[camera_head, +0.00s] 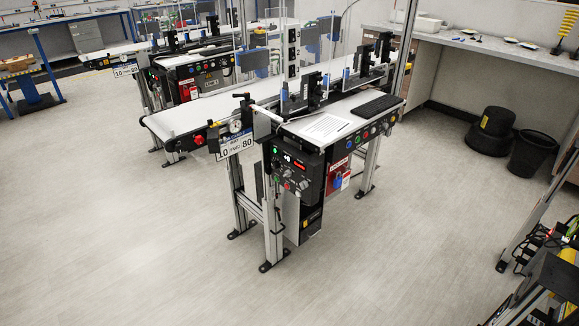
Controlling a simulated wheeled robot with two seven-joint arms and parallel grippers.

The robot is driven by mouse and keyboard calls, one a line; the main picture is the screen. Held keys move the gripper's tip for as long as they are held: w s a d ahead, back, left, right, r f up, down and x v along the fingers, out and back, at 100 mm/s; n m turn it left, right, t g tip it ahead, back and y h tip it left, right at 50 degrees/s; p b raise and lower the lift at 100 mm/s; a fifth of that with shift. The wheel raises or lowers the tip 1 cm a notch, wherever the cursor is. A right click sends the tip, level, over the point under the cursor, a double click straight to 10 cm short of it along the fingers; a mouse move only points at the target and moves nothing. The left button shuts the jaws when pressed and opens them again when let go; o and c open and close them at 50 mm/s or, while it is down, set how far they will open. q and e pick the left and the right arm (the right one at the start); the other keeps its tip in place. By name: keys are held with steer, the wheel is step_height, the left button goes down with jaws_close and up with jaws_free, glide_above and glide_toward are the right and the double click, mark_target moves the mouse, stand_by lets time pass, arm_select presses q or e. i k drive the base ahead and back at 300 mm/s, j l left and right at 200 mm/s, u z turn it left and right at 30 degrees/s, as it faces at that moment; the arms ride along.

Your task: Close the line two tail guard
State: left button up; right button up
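The nearer belt conveyor (190,116) runs from the left end up to the right, past a small post sign marked 2 (297,53). Its left end has a roller, a red button (198,140) and a small dark plate (213,139) beside it. I cannot tell which part is the tail guard, or whether it is open or shut. Neither of my grippers shows in this view.
A control box (293,168) hangs on the conveyor's front legs, below a shelf with a paper and a keyboard (376,106). A second conveyor (112,51) stands behind. Black bins (534,154) stand at right. The floor in front is clear.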

mark_target(215, 140)
steer(key=i+l+u, duration=0.5)
steer(key=u, duration=0.15)
steer(key=i+l+u, duration=0.2)
steer(key=l+u, duration=0.15)
steer(key=l, duration=0.1)
